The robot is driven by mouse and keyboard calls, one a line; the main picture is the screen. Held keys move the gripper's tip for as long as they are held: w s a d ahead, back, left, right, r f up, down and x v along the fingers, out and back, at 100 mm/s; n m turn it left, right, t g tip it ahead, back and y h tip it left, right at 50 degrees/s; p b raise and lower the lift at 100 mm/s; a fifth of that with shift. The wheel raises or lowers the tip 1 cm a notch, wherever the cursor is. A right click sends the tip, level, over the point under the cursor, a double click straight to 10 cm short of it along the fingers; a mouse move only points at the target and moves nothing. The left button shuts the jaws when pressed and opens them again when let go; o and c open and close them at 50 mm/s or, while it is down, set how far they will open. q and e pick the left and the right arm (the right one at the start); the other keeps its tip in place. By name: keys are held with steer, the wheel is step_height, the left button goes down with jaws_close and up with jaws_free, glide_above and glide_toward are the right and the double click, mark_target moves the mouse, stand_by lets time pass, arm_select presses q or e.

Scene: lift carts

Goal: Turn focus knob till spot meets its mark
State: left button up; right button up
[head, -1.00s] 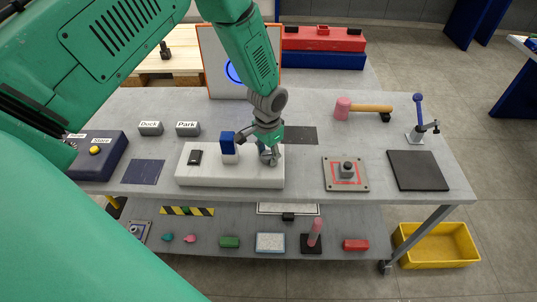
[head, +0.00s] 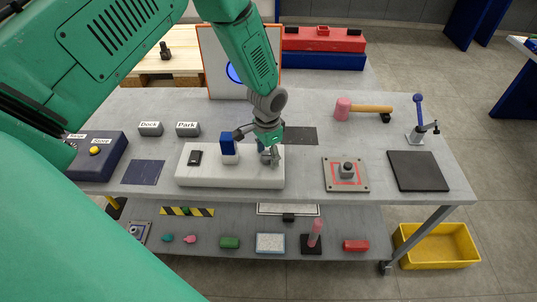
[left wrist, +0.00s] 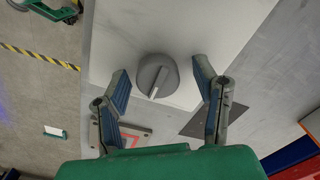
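The focus knob (left wrist: 157,76) is a round grey dial with a white pointer line, on the white base (head: 230,178) on the table. In the left wrist view it lies between the two fingers of my left gripper (left wrist: 161,74), which are spread with gaps on both sides. In the head view my left gripper (head: 258,147) is over the right part of the base and hides most of the knob. My right gripper is not in view.
A blue block on a white stand (head: 228,147) and a small black box (head: 194,158) are on the base beside my gripper. A pink mallet (head: 343,108), a plate with a grey knob (head: 346,172) and a black pad (head: 418,170) lie to the right.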

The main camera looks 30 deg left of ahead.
mark_target(267, 154)
arm_select(q)
steer(key=shift+r, duration=0.45)
step_height(267, 154, up, 11)
stand_by(0.3)
steer(key=shift+f, duration=0.15)
